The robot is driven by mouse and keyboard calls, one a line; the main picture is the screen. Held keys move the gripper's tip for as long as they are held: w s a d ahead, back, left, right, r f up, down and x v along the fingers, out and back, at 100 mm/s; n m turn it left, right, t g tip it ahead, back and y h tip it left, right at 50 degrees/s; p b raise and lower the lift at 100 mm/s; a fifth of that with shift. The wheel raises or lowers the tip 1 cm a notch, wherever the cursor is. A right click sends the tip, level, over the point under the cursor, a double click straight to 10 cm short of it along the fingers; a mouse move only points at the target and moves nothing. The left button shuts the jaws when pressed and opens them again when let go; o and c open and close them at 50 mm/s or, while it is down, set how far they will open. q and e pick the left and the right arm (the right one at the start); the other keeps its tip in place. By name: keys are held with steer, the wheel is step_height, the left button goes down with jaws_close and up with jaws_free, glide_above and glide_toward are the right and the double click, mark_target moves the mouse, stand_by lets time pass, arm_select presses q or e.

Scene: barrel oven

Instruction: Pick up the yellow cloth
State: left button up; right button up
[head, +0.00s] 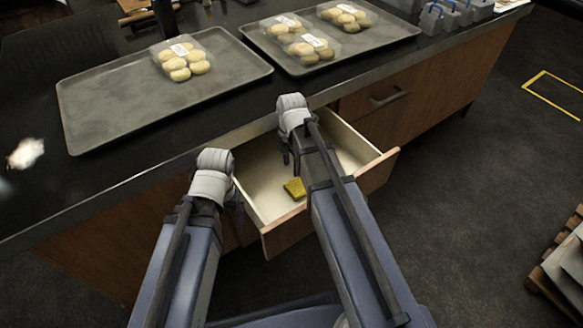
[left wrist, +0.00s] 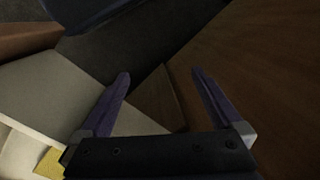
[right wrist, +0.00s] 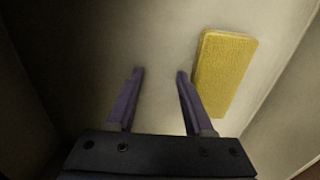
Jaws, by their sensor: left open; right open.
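The yellow cloth (head: 295,188) is a small folded rectangle lying flat on the bottom of the open drawer (head: 262,200). In the right wrist view the cloth (right wrist: 224,72) lies just right of my right gripper (right wrist: 160,74), which is open, empty and points down into the drawer. In the head view my right gripper (head: 291,160) hangs over the drawer, behind the cloth. My left gripper (left wrist: 160,78) is open and empty at the drawer's left side. A corner of the cloth (left wrist: 48,163) shows at the lower left of the left wrist view.
The dark counter (head: 215,28) above the drawer holds a left tray (head: 110,115) and a right tray (head: 375,42) with packs of buns. A closed drawer (head: 385,98) is at right. A pallet (head: 560,260) stands on the floor at far right.

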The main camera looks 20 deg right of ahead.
steer(key=o, duration=0.7)
steer(key=shift+r, duration=0.15)
step_height(320, 180, up, 8)
steer(key=p, duration=0.8)
steer(key=shift+f, duration=0.2)
